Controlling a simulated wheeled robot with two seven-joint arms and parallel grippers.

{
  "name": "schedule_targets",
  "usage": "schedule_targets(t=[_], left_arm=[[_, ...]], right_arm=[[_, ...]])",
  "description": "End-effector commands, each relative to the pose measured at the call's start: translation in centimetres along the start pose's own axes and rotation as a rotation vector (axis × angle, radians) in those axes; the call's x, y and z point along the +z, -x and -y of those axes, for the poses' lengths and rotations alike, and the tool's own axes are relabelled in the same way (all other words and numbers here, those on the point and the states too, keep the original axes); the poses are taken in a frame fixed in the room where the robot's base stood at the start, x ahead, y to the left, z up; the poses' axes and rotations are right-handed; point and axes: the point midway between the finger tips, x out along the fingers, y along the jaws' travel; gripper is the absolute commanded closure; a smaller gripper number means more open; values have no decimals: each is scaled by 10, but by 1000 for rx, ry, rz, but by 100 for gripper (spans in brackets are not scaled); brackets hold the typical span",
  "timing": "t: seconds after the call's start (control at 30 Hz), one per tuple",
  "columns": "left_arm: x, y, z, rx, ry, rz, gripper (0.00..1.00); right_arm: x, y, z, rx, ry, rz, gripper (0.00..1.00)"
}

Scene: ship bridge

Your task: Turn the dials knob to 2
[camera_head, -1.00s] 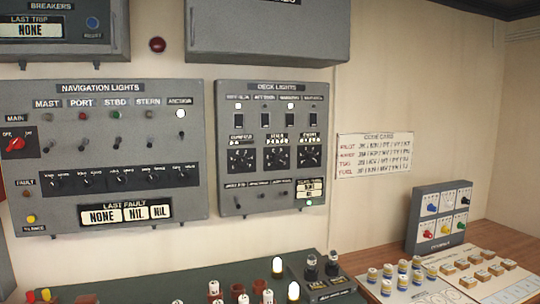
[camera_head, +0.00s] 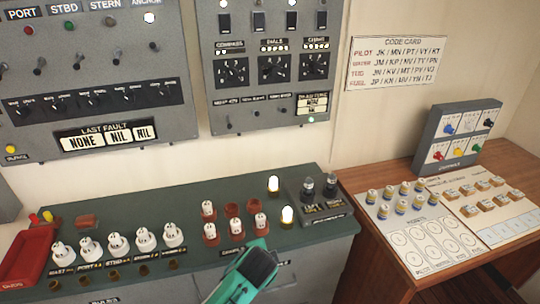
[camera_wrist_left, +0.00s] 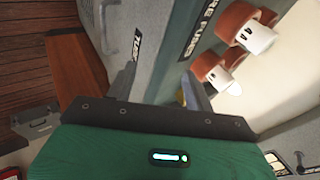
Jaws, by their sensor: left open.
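The dials knob (camera_head: 274,69) is the middle of three black rotary knobs on the grey deck lights panel, under a "DIALS" label. Its pointer is too small to read. The compass knob (camera_head: 231,71) is to its left and the chart knob (camera_head: 314,67) to its right. My left gripper (camera_head: 262,262), green and dark, is low in the head view, in front of the console and well below the panel. In the left wrist view its two fingers (camera_wrist_left: 160,88) stand apart with nothing held. The right gripper is not in view.
A wooden desk (camera_head: 372,261) with small parts stands at right.

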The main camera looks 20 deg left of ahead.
Motion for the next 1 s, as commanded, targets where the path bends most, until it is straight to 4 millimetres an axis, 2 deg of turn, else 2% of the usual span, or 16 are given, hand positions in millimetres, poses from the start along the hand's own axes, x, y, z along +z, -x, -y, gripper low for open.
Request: schedule_targets(t=[0.27, 0.47, 0.67, 0.8, 0.9, 1.0], left_arm=[[-52, 9, 76, -162, -225, 2, 47], [-101, 34, 157, -337, -444, 48, 47], [-146, 77, 243, -527, -660, 153, 47], [-173, 116, 301, -653, -792, 256, 47], [-187, 143, 336, -726, -865, 335, 47], [-196, 165, 361, -779, -917, 402, 47]], right_arm=[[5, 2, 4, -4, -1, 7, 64], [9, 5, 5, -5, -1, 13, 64], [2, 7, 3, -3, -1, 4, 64], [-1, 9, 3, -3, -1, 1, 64], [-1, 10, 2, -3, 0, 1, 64], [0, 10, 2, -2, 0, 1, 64]])
